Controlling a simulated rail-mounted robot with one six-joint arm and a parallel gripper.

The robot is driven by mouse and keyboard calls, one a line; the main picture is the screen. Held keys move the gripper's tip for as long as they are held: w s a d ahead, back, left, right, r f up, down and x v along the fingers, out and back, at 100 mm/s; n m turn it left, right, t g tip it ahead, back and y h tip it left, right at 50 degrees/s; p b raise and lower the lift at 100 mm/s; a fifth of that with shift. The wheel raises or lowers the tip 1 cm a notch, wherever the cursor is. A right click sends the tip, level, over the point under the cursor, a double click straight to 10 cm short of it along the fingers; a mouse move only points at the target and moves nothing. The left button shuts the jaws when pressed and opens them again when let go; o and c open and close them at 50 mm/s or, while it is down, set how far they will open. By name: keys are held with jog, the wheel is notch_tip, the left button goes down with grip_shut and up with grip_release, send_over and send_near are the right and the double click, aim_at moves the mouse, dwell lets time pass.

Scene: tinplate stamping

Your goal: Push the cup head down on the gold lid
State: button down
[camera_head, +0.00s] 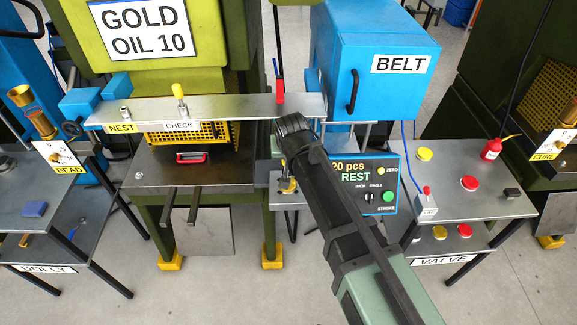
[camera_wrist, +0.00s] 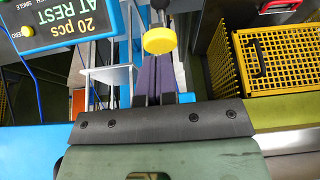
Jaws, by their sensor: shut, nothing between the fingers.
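My gripper (camera_wrist: 154,76) shows in the wrist view as two dark purple fingers side by side, shut and empty. A round yellow knob-like piece (camera_wrist: 160,40) with grey metal behind it is just beyond the fingertips. I cannot tell whether they touch, or whether this is the cup head. In the head view my dark arm reaches to the right end of the grey shelf, and its fingers are hidden. A small yellow-gold part (camera_head: 287,186) shows beside my arm at a small grey stand, partly covered. I cannot make out the gold lid clearly.
The counter box (camera_head: 383,172) reading AT REST stands close right of my arm. The blue BELT cover (camera_head: 370,50) is behind. In the wrist view a yellow mesh guard (camera_wrist: 280,62) is at right.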

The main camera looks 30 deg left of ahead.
jog(key=shift+b+x, duration=0.55)
jog(key=shift+x, duration=0.55)
jog(key=shift+f, duration=0.1)
